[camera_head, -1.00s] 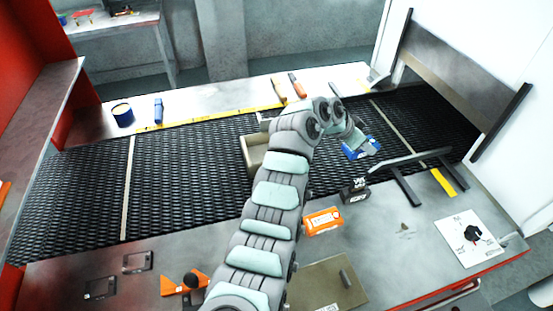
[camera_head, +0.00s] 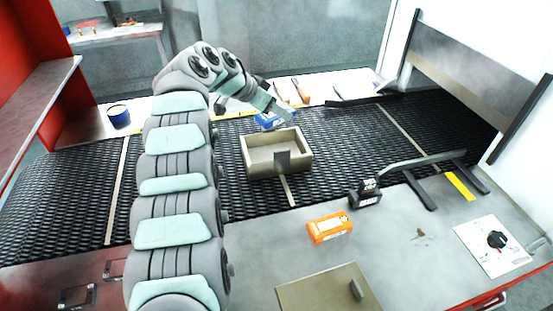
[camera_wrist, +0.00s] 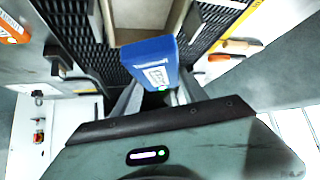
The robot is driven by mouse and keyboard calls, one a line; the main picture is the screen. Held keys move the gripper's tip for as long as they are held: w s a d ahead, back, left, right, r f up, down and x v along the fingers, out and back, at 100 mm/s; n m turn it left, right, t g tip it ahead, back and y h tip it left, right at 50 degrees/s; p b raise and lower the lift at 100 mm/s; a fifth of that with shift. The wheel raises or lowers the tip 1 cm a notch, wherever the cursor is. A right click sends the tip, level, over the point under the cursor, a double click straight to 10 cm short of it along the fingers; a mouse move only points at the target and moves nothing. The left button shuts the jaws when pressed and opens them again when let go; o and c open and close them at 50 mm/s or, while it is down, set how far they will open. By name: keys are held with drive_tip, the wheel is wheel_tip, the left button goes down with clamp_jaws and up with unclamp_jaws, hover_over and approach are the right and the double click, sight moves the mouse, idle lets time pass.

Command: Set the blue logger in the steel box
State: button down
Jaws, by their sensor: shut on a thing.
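The blue logger (camera_head: 268,120) is in my gripper (camera_head: 284,113), just beyond the far wall of the steel box in the head view. The wrist view shows the logger (camera_wrist: 150,62), with a pale label, between my gripper's fingers (camera_wrist: 157,98). The fingers are shut on its near end. The steel box (camera_head: 263,170) is open-topped, with a tab on its near side, and stands on the mesh belt. Part of the box (camera_wrist: 128,37) shows beyond the logger in the wrist view. The logger's height above the belt is hard to tell.
An orange device (camera_head: 330,228) and a black device (camera_head: 366,195) stand on the front ledge. A flat plate with a handle (camera_head: 318,292) lies at the front. The belt right of the box is clear.

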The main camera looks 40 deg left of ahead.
wheel_tip(320, 180, down, 15)
drive_tip(key=b, duration=0.3)
drive_tip(key=shift+r, duration=0.15)
drive_tip(key=shift+b, duration=0.35)
drive_tip(key=c, duration=0.9)
unclamp_jaws()
drive_tip(key=shift+s+a+r+p, duration=0.15)
drive_tip(key=shift+s+r+p, duration=0.25)
drive_tip(key=shift+r, duration=0.2)
drive_tip(key=p+v, duration=0.2)
drive_tip(key=v, duration=0.8)
drive_tip(key=shift+s, duration=0.3)
drive_tip(key=shift+r, duration=0.1)
